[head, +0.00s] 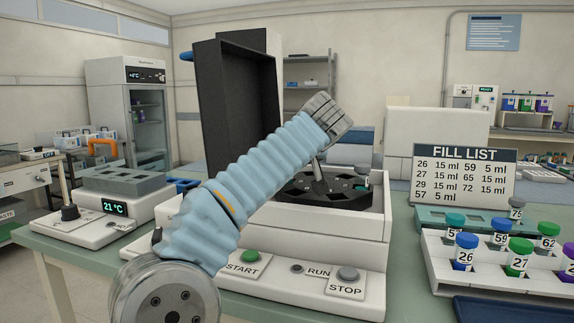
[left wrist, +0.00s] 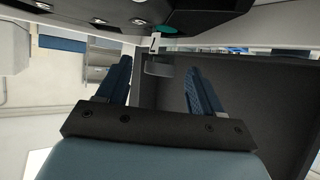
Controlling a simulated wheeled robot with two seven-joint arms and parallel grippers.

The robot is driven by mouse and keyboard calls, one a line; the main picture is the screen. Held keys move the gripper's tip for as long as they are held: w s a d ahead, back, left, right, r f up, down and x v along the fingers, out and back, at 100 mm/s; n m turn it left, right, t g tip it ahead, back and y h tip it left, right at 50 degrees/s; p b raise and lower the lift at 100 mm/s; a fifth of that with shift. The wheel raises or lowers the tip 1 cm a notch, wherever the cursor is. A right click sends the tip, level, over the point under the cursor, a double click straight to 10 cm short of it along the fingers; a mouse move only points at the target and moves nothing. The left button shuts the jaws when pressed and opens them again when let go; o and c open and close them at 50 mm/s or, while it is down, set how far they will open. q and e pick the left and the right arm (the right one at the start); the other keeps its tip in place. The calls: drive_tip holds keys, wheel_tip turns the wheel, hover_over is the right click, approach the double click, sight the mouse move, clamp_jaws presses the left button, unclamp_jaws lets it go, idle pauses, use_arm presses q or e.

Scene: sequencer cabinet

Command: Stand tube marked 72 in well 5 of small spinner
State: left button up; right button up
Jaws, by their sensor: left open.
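The small spinner (head: 330,222) stands open in the middle of the head view, its dark rotor (head: 330,188) showing. My left arm reaches over it; my left gripper shows in the left wrist view (left wrist: 158,66), open, mostly hidden behind its wrist in the head view. Between or just beyond the fingertips is a grey cap (left wrist: 160,68), with a white label (left wrist: 153,43) reading "2" in part. Contact and depth cannot be told. The cap is by the rotor. In the head view a thin grey upright piece (head: 319,178) rises from the rotor, perhaps the tube. Well numbers are unreadable.
The spinner's raised dark lid (head: 240,105) stands close left of my arm. A rack of capped tubes (head: 500,262) and the fill list (head: 464,176) are at the right. A block heater (head: 122,182) stands at the left.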

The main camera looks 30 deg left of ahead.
use_arm(q)
drive_tip(key=v, duration=0.9)
